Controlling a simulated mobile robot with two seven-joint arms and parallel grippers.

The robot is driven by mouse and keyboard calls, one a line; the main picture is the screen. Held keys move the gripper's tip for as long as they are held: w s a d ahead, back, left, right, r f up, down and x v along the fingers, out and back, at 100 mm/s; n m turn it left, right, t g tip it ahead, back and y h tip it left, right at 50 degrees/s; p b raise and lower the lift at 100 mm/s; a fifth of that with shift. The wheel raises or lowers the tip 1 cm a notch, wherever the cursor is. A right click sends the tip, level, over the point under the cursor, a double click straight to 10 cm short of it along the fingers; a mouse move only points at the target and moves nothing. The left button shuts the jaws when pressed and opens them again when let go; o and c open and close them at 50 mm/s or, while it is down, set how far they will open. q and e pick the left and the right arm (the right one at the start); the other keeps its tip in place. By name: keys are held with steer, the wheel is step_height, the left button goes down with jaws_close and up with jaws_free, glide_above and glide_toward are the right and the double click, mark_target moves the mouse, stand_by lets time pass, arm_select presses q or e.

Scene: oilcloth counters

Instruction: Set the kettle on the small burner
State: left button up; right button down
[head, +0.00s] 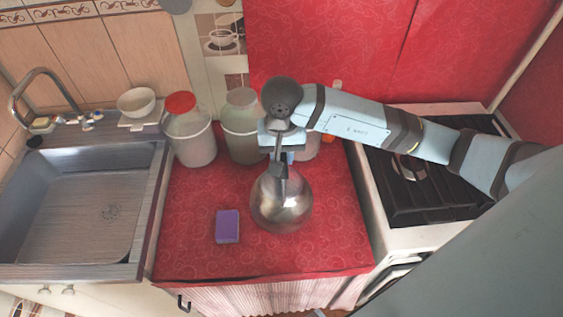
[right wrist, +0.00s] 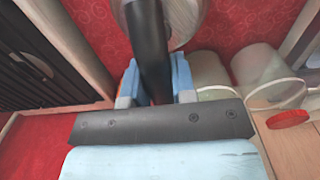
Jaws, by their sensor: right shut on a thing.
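The shiny metal kettle (head: 284,208) is over the middle of the red counter, its dark handle upright. My right gripper (head: 281,160) is above it, shut on the handle. In the right wrist view, the blue fingers (right wrist: 154,82) clasp the black handle (right wrist: 150,45), with part of the kettle's body (right wrist: 188,20) beyond. I cannot tell whether its base touches the counter. The stove (head: 425,195) is at the right, with black grates. One burner (head: 410,168) shows, partly under my right arm; the arm hides others, and I cannot tell which is small. My left gripper is out of view.
Jars stand behind the kettle: one red-lidded (head: 192,135), one grey-lidded (head: 242,130), another partly hidden (head: 308,147). A purple sponge (head: 227,226) lies left of the kettle. The sink (head: 75,215) is at the far left. The counter's front right is clear.

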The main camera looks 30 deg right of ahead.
steer(key=shift+f, duration=1.85)
steer(key=shift+f, duration=0.15)
steer(key=c, duration=0.9)
jaws_free()
steer(key=shift+c, duration=0.2)
